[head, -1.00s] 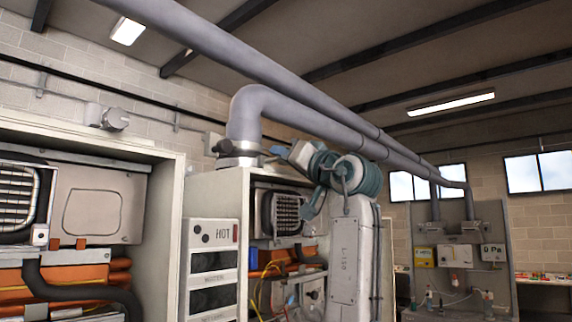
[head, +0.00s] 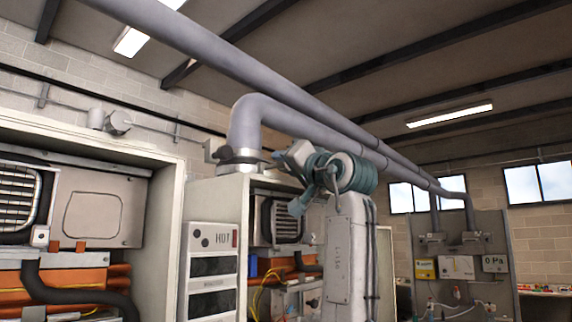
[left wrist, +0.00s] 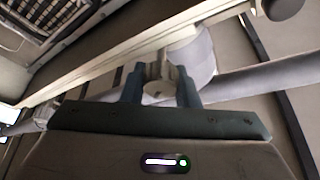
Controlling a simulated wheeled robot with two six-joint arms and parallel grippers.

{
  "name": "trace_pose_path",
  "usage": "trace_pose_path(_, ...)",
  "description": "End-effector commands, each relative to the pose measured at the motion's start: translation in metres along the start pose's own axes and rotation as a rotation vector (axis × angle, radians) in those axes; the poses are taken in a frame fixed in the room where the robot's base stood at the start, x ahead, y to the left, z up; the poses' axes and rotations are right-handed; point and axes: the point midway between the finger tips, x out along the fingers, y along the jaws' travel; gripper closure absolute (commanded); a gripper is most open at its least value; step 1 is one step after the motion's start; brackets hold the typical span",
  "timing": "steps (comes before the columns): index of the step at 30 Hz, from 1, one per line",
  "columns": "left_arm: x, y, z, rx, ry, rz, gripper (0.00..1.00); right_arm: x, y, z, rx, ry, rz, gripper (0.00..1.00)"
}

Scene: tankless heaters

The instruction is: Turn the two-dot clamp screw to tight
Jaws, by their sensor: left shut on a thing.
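A silver clamp band (head: 240,160) circles the foot of the grey flue pipe (head: 244,128), on top of the right-hand heater cabinet. My left gripper (head: 277,157) reaches the clamp's right side from the right, below the pipe. In the left wrist view, its two blue-grey fingers (left wrist: 160,88) are shut on a grey screw piece (left wrist: 157,88) with a round end. The pipe (left wrist: 200,62) shows behind it. No dot marks can be made out on the screw, so I cannot tell its marking from these frames. My right gripper is out of view.
The right-hand cabinet (head: 213,195) stands open below the clamp. A grey bracket-like part (head: 210,150) sticks out at the clamp's left. Another open heater cabinet (head: 167,215) stands at the left. A long pipe (head: 300,105) runs overhead.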

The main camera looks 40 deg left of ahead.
Motion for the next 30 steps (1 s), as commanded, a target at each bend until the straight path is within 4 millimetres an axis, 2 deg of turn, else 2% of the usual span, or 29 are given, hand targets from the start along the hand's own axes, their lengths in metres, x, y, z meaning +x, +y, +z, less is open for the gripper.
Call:
trace_pose_path(1, 0.000, -0.001, 0.000, -0.001, 0.001, -0.001, 0.68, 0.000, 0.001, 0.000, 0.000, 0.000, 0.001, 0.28)
trace_pose_path(4, 0.000, 0.000, 0.000, -0.001, 0.001, -0.001, 0.50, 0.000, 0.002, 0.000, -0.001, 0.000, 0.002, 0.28)
trace_pose_path(20, 0.000, 0.001, -0.001, -0.026, 0.000, -0.011, 0.50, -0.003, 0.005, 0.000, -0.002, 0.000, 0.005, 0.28)
trace_pose_path(30, 0.001, -0.002, -0.003, -0.272, 0.001, -0.114, 0.50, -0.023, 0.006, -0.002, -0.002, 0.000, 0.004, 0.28)
